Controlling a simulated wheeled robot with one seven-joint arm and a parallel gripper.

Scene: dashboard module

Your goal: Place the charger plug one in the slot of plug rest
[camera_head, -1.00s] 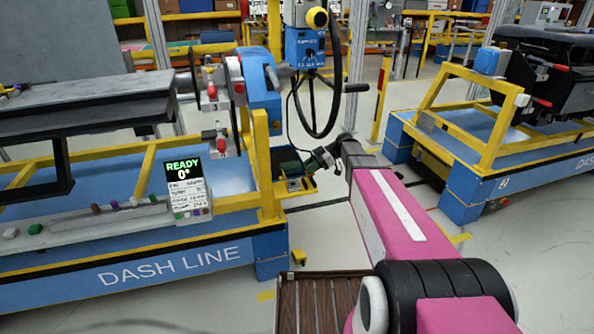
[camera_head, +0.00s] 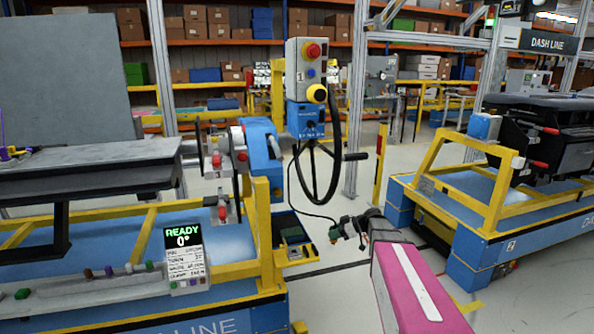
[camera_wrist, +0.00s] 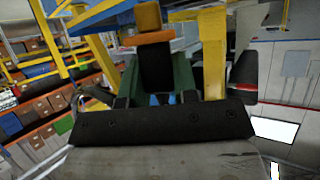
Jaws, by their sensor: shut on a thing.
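The plug is in the air, to the right of a yellow bracket with a dark tray (camera_head: 296,252) on the left cart's end. This bracket looks like the plug rest, but I cannot make out its slot. My gripper (camera_wrist: 160,92) fills the lower part there and hides the plug's near end.
A thin black cable (camera_head: 297,185) hangs from the blue control box (camera_head: 307,122) toward the plug area. The yellow-and-blue left cart (camera_head: 264,225) and right cart (camera_head: 440,215) flank open floor.

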